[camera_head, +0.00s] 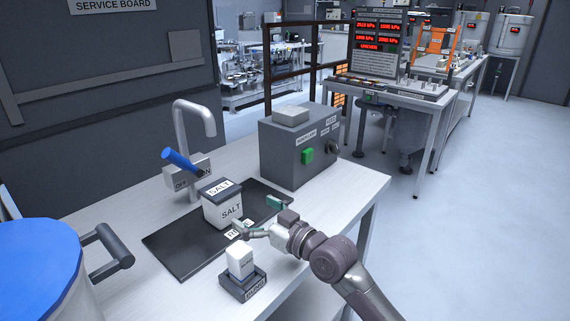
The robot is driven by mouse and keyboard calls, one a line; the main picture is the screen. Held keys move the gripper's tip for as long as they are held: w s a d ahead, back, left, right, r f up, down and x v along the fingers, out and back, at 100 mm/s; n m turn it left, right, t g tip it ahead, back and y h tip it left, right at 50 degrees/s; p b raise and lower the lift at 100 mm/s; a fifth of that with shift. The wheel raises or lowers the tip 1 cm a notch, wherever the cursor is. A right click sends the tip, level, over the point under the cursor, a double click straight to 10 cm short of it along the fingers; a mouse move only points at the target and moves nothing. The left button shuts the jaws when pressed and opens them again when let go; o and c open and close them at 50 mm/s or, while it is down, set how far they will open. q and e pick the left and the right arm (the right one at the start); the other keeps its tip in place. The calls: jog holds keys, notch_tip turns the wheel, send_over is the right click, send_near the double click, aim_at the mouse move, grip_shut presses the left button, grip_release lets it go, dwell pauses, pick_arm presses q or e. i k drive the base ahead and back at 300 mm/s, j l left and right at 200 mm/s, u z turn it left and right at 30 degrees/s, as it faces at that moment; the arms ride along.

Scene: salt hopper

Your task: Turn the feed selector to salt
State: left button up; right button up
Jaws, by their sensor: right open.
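A grey control box (285,152) stands at the back right of the white table. Its front has a green button (307,156) and a dark knob (333,149) at the right end, with small labels above that I cannot read surely. The knob may be the feed selector; its setting is too small to tell. My right gripper (256,214) is open and empty, over the right part of the dark mat, in front of the box and apart from it. A grey-lidded white container marked SALT (223,212) stands on the mat, left of the gripper. My left gripper is out of view.
A tap (194,125) with a blue lever (179,160) and an OFF/ON plate rises behind the dark mat (180,252). A small white block (240,260) sits in a dark holder at the front. A blue-topped drum (35,265) stands at the left. The table's right end is clear.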

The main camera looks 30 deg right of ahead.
aim_at(331, 147)
jog(key=z, duration=1.25)
jog(key=i+l+u, duration=0.15)
jog(key=i+u, duration=0.3)
jog(key=i+l+u, duration=0.25)
jog(key=u, duration=0.2)
